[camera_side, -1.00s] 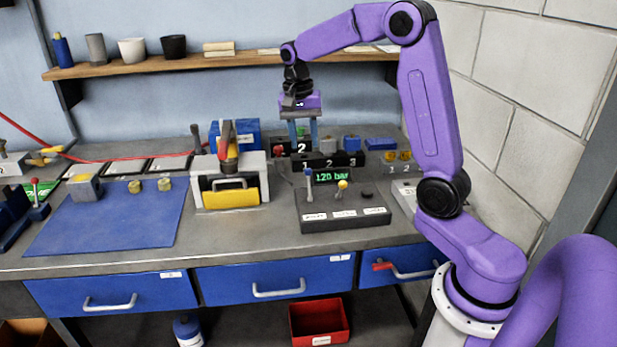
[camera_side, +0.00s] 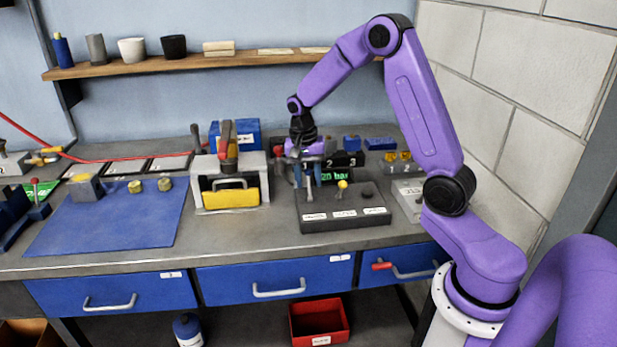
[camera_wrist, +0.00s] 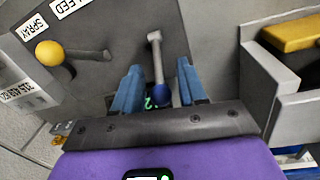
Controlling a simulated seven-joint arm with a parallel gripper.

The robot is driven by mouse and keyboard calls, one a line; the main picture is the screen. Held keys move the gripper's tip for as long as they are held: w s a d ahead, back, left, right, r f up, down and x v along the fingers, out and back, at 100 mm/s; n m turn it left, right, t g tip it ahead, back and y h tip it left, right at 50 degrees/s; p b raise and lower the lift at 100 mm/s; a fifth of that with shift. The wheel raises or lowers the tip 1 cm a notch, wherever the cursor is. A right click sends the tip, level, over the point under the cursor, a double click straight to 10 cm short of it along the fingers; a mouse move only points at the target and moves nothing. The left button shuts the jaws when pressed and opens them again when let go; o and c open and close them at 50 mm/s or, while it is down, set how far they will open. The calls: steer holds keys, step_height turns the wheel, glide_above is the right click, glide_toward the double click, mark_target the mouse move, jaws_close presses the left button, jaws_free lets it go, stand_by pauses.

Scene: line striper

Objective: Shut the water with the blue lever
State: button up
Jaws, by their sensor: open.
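The blue-knobbed lever (camera_wrist: 163,95) stands on the dark control box (camera_wrist: 110,25) in the wrist view, with a grey stem. My gripper (camera_wrist: 158,70) is open, with one blue finger on each side of the lever, and a gap shows on both sides. In the side view my gripper (camera_side: 308,178) is low over the left part of the control box (camera_side: 345,216). The lever's stem (camera_side: 309,192) shows there between the fingers; its knob is mostly hidden. A yellow-knobbed lever (camera_side: 342,185) stands to its right, and it also shows in the wrist view (camera_wrist: 50,53).
A green display (camera_side: 338,176) behind the box is partly covered by my gripper. A grey press-like fixture with a yellow front (camera_side: 231,197) stands to the left. Several small blocks sit behind.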

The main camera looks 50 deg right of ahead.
mark_target(310, 196)
steer(key=shift+c, duration=0.3)
jaws_close()
steer(key=shift+a, duration=0.1)
steer(key=shift+s+a+r+t+h, duration=0.15)
steer(key=shift+s+a+t+h, duration=0.1)
steer(key=shift+t+h, duration=0.25)
steer(key=shift+s+a+r+t+h, duration=0.15)
steer(key=shift+s+t+h, duration=0.05)
steer(key=shift+t+h, duration=0.25)
steer(key=shift+s+a+r+t+h, duration=0.1)
steer(key=shift+s+a+t+h, duration=0.45)
steer(key=shift+t+h, duration=0.45)
steer(key=shift+s+a+f+t+h, duration=0.15)
steer(key=shift+s+a+t+h, duration=0.3)
steer(key=shift+t+h, duration=0.4)
steer(key=shift+s+a+f+t+h, duration=0.15)
steer(key=shift+s+a+t+h, duration=0.25)
steer(key=shift+t+h, duration=0.35)
